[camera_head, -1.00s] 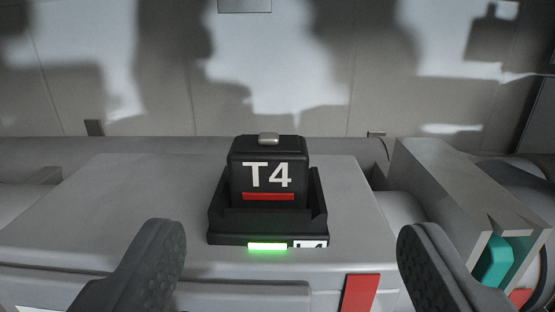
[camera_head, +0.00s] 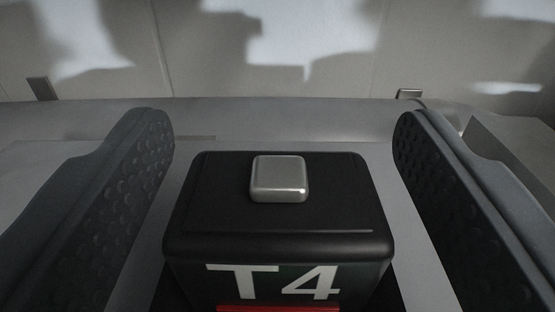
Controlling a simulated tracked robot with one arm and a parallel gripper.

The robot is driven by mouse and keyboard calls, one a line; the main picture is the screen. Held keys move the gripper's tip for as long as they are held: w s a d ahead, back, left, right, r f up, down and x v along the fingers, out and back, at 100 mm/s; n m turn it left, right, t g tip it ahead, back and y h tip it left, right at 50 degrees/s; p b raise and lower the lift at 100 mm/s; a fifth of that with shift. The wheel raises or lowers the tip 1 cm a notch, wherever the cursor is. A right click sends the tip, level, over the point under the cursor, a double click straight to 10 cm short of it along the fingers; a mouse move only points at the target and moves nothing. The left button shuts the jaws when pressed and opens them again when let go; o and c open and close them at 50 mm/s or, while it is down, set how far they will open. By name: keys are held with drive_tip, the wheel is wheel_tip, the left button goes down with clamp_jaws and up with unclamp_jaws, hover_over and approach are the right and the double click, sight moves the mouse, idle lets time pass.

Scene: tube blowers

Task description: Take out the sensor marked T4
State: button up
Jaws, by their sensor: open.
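The T4 sensor (camera_head: 278,250) is a black block with white "T4" lettering, a red stripe below it and a small grey metal button (camera_head: 278,178) on top. It is large and close at the bottom middle of the view. My gripper (camera_head: 283,135) is open, with one dark, dimpled finger on each side of the sensor. There is a visible gap between the sensor and each finger. The sensor's lower part and most of its holder are cut off by the bottom edge of the view.
The grey housing (camera_head: 420,230) shows around the sensor. A grey horizontal pipe (camera_head: 280,116) runs behind it. Beyond is a pale panelled wall (camera_head: 200,60) with shadows. A grey block edge (camera_head: 510,145) stands at the right.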

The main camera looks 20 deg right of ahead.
drive_tip(key=shift+w, duration=0.15)
drive_tip(key=c, duration=1.1)
drive_tip(key=shift+r, duration=0.15)
